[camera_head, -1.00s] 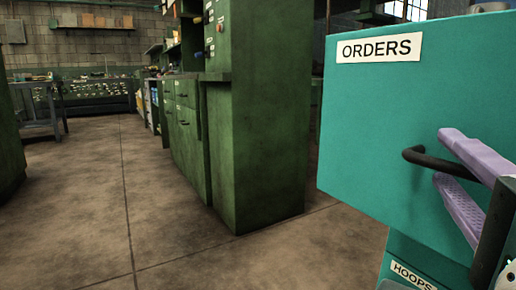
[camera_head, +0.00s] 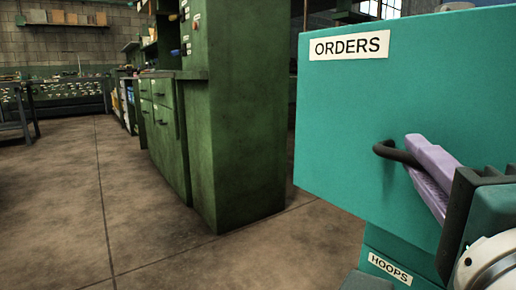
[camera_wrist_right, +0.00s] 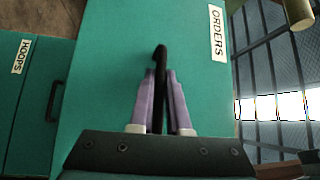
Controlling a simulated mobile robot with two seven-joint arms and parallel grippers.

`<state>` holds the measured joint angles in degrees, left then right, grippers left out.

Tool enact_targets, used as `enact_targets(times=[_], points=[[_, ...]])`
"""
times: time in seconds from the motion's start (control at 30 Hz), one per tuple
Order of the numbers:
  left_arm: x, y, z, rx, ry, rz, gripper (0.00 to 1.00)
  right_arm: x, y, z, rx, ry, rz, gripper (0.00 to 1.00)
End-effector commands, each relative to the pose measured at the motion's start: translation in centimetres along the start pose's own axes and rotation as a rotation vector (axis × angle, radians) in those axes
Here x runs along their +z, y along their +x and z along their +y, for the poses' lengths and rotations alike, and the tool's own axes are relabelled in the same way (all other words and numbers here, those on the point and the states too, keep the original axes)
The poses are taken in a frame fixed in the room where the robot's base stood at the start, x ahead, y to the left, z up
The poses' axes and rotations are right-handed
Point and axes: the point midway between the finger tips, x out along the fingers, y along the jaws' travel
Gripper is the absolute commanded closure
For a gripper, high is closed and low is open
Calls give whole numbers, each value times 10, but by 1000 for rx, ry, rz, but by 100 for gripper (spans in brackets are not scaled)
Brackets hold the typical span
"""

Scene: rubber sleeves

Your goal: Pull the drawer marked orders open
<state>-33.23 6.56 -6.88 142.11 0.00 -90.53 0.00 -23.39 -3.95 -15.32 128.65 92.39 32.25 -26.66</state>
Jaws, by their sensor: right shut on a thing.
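The teal drawer marked ORDERS (camera_head: 340,110) fills the right of the head view, its front standing out past the HOOPS drawer below. Its black bar handle (camera_head: 384,149) sticks out from the front. My right gripper (camera_head: 415,158) has its purple fingers closed on this handle. In the right wrist view, the fingers of my right gripper (camera_wrist_right: 160,90) lie on both sides of the black handle (camera_wrist_right: 160,58), against the teal front with the ORDERS label (camera_wrist_right: 217,32). My left gripper is not in view.
The drawer marked HOOPS (camera_head: 388,268) is below; its own handle (camera_wrist_right: 54,101) shows in the right wrist view. A tall green cabinet (camera_head: 240,130) stands left of the drawer. The concrete floor (camera_head: 190,260) in front is clear.

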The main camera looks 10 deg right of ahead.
Motion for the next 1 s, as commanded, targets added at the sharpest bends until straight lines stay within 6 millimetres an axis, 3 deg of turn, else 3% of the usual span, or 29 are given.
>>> enact_targets(times=[0.87, 1.0], points=[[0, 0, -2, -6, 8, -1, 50, 0, 0, -1, -2, 1, 0, 100], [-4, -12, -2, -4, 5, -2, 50, -8, 9, -3, -2, -6, -1, 100]])
